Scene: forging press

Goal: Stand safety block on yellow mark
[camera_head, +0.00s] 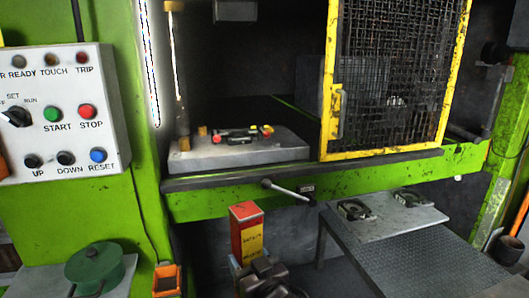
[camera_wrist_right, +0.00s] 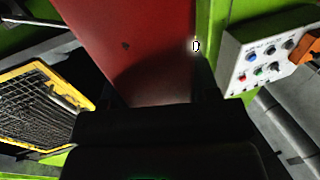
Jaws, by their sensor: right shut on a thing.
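The safety block (camera_head: 247,216) is a tall red block with a yellow lettered face. It stands about upright in front of the press, below the bed edge, in the head view. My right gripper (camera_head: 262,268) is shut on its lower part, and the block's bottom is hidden. In the right wrist view the block's red side (camera_wrist_right: 135,45) fills the upper middle, between the dark fingers of my right gripper (camera_wrist_right: 150,95). I cannot make out a yellow mark for certain on the press bed (camera_head: 240,152). My left gripper is not in view.
A die with red and yellow parts (camera_head: 240,134) lies on the bed. A yellow-framed mesh guard (camera_head: 335,90) covers the right of the opening. A lever (camera_head: 290,190) sticks out below the bed. A control panel (camera_head: 65,110) is left; a table (camera_head: 385,226) with dark pieces is right.

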